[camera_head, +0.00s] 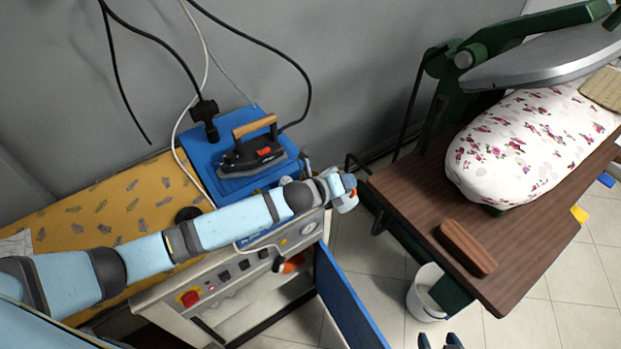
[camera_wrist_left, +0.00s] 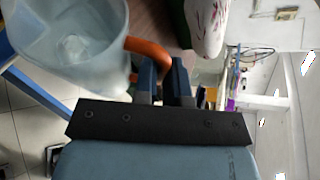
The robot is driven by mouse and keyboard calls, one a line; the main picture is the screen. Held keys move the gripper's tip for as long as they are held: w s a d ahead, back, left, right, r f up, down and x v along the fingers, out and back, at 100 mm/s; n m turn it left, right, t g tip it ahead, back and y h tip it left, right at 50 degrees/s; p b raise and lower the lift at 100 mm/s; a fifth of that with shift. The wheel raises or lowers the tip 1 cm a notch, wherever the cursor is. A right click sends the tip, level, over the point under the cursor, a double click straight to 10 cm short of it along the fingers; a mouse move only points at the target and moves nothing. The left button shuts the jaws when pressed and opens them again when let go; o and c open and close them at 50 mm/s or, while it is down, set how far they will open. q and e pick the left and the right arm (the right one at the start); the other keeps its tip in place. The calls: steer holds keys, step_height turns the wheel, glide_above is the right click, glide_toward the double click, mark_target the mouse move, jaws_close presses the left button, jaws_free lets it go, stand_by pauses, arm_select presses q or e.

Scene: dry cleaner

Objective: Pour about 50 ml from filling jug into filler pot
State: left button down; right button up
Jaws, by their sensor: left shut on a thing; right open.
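My left gripper (camera_head: 340,188) reaches out from the left over the gap between the ironing station and the wooden press table. In the left wrist view its two dark fingers (camera_wrist_left: 164,78) are shut on the orange handle of a translucent jug. The filling jug (camera_wrist_left: 70,45) looks wide-mouthed and pale there, with clear liquid apparently inside. In the head view only a small part of the jug (camera_head: 346,203) shows beyond the gripper. My right gripper (camera_head: 440,342) is open at the bottom edge, only its fingertips showing. I cannot make out the filler pot for certain.
An iron (camera_head: 252,155) rests on a blue pad at the back. A small orange part (camera_head: 291,264) sits at the station's front panel. A floral press board (camera_head: 530,145) and wooden block (camera_head: 466,248) are on the press table. A white bucket (camera_head: 424,300) stands on the floor.

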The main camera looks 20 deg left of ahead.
mark_target(338, 170)
arm_select(q)
steer(key=shift+w+a+r+n+h, duration=0.2)
steer(key=shift+a+r+n+h, duration=0.1)
steer(key=shift+a+r+n, duration=0.3)
steer(key=shift+r+b, duration=0.3)
steer(key=shift+w+a+r+n+h+b, duration=0.3)
steer(key=shift+a+r+n+h+b, duration=0.3)
steer(key=shift+n, duration=0.1)
stand_by(0.7)
steer(key=shift+w+a+r+n+h+b, duration=0.2)
steer(key=shift+w+a+n+b, duration=0.1)
steer(key=shift+a+b, duration=0.3)
steer(key=shift+w+a+r+n+h+b, duration=0.2)
steer(key=shift+a+n+b, duration=0.1)
steer(key=shift+a+b, duration=0.25)
stand_by(1.2)
steer(key=shift+w+a+r+b, duration=0.1)
steer(key=shift+r+b, duration=0.1)
steer(key=shift+b, duration=0.6)
